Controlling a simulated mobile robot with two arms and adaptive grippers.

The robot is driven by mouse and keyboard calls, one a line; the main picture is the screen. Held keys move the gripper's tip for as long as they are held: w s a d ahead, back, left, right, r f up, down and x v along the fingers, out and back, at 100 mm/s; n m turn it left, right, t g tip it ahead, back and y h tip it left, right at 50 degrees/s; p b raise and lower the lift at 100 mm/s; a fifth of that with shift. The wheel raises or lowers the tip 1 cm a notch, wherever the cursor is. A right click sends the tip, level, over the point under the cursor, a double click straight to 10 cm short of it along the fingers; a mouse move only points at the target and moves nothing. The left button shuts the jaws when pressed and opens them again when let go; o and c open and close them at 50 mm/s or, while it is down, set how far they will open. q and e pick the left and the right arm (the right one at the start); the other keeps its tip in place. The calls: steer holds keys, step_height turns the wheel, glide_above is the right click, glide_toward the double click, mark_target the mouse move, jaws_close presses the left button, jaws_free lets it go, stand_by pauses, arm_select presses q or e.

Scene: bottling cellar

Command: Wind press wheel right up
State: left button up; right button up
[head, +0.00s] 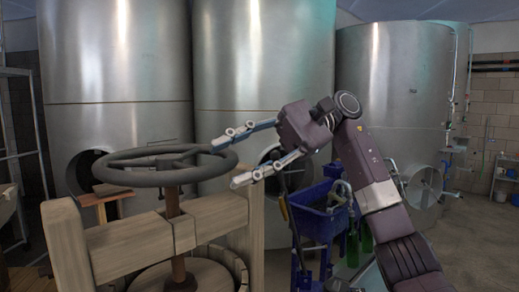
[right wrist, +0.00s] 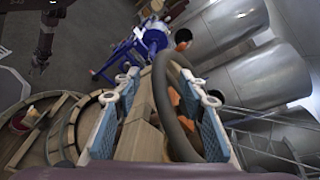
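The press wheel (head: 125,180) is a dark grey ring with spokes, lying level on a brown upright spindle (head: 178,240) above the wooden press frame (head: 130,246). My right gripper (head: 227,162) is at the wheel's right side in the head view, its fingers spread. One finger overlaps the rim and the other is lower, in front of it. In the right wrist view the wheel rim (right wrist: 168,95) runs between the open fingers (right wrist: 168,88), closer to the right finger. Contact with the rim cannot be told. My left gripper is not in view.
Large steel tanks (head: 115,60) stand close behind the press, with another tank (head: 395,90) at the right. A blue bottling unit (head: 318,222) with green bottles (head: 352,250) stands right of the press, behind my right arm. Open floor (head: 470,250) shows at the lower right.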

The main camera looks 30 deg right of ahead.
steer(key=v, duration=0.6)
steer(key=shift+d, duration=0.15)
steer(key=shift+w+f, duration=0.1)
stand_by(0.3)
